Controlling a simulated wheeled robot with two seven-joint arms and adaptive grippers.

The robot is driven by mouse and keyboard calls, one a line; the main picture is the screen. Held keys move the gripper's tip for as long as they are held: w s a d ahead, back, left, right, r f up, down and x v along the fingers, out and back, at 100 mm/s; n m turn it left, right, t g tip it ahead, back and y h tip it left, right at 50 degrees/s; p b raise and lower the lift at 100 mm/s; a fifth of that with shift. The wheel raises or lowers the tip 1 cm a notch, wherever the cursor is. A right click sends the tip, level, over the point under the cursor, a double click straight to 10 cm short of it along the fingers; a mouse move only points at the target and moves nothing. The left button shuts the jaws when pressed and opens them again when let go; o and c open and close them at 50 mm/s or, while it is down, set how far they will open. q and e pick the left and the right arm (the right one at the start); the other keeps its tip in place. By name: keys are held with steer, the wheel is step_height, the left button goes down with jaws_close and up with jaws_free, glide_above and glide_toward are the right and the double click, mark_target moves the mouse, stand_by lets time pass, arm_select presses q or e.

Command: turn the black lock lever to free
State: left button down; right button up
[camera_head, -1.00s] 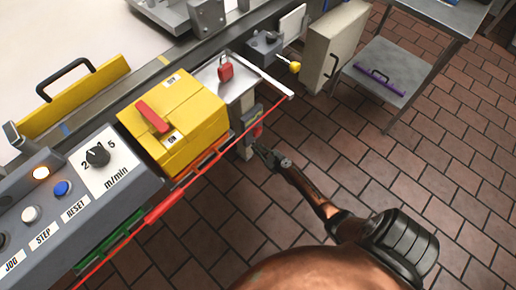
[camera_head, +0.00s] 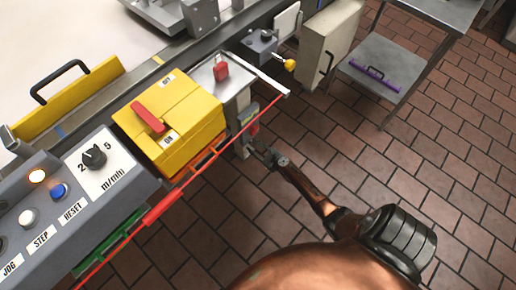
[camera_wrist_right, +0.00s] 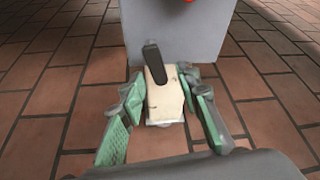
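The black lock lever (camera_wrist_right: 153,68) shows in the right wrist view. It stands nearly upright, its upper end leaning slightly left, over a cream block (camera_wrist_right: 165,103) in front of a grey box (camera_wrist_right: 185,45). My right gripper (camera_wrist_right: 162,88) is open, with green-padded fingers on both sides of the cream block and the lever's lower end. I cannot tell whether the fingers touch the block. In the head view the right gripper (camera_head: 256,146) is at the small grey box below the tray's front edge; the lever cannot be made out there. My left gripper is not in view.
A yellow switch box (camera_head: 190,115) with a red handle stands left of the gripper. A red cord (camera_head: 190,177) runs along the machine's front edge. A red padlock (camera_head: 221,71) lies on the metal tray. Tiled floor (camera_head: 330,140) is free to the right.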

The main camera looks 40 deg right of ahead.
steer(key=shift+s+r, duration=0.15)
steer(key=shift+s, duration=0.55)
steer(key=v, duration=1)
steer(key=shift+s+r, duration=0.2)
steer(key=shift+s, duration=0.05)
